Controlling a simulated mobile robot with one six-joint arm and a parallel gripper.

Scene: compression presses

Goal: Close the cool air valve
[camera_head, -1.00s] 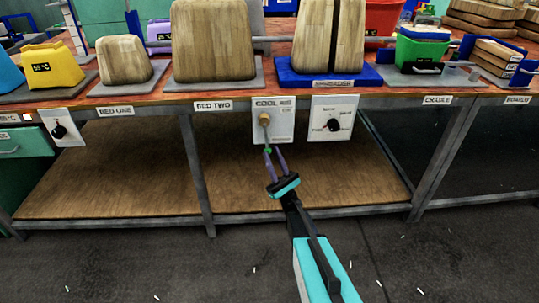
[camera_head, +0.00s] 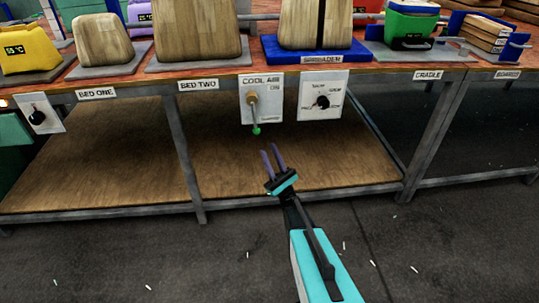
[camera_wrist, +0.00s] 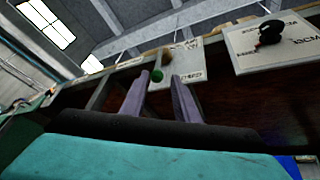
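The cool air valve (camera_head: 252,99) is a white panel on the table's front edge, labelled COOL AIR and ON. Its lever (camera_head: 254,114) hangs down, close to vertical, from a brass-coloured hub and ends in a green tip (camera_head: 257,130). Small lettering low on the panel is too small to read. My gripper (camera_head: 270,149) has two purple fingers, spread apart and empty, just below and right of the green tip in the head view. In the wrist view, the green tip (camera_wrist: 157,75) appears between the fingertips of my gripper (camera_wrist: 162,82), beyond them.
A panel with a black dial (camera_head: 322,102) sits directly right of the valve. Another knob panel (camera_head: 39,115) is at the far left. The tabletop above holds presses and a blue base (camera_head: 315,50). A wooden lower shelf (camera_head: 110,165) lies beneath; the floor in front is open.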

